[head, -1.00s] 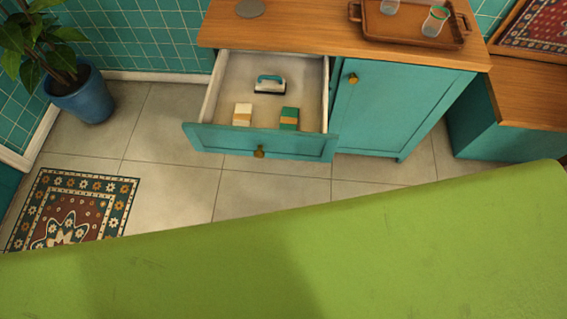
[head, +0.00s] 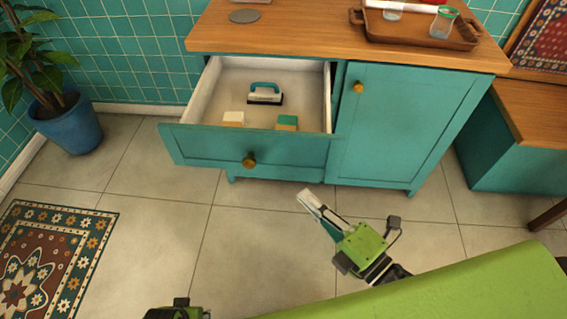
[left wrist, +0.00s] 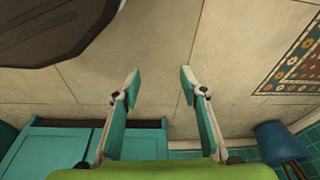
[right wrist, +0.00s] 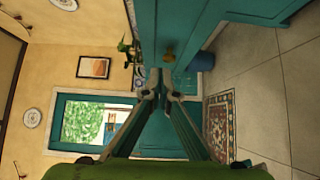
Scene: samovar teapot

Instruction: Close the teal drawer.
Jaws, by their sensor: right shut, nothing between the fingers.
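The teal drawer (head: 205,148) stands pulled out of the teal cabinet (head: 395,130), with a brass knob (head: 249,160) on its front. Inside lie a teal-handled brush-like item (head: 265,94) and two small boxes, one pale (head: 233,118), one teal-topped (head: 287,122). My right gripper (head: 307,197) is shut and empty, to the right of and below the drawer front in the head view, apart from it. It also shows in the right wrist view (right wrist: 160,86). My left gripper (left wrist: 160,82) is open and empty over the floor; only its rear part shows in the head view.
A wooden tray (head: 415,34) with cups stands on the cabinet top (head: 300,38). A potted plant (head: 72,122) is at the left, a patterned rug (head: 60,260) at lower left. A low teal bench (head: 515,150) is at the right. The tiled floor before the drawer is clear.

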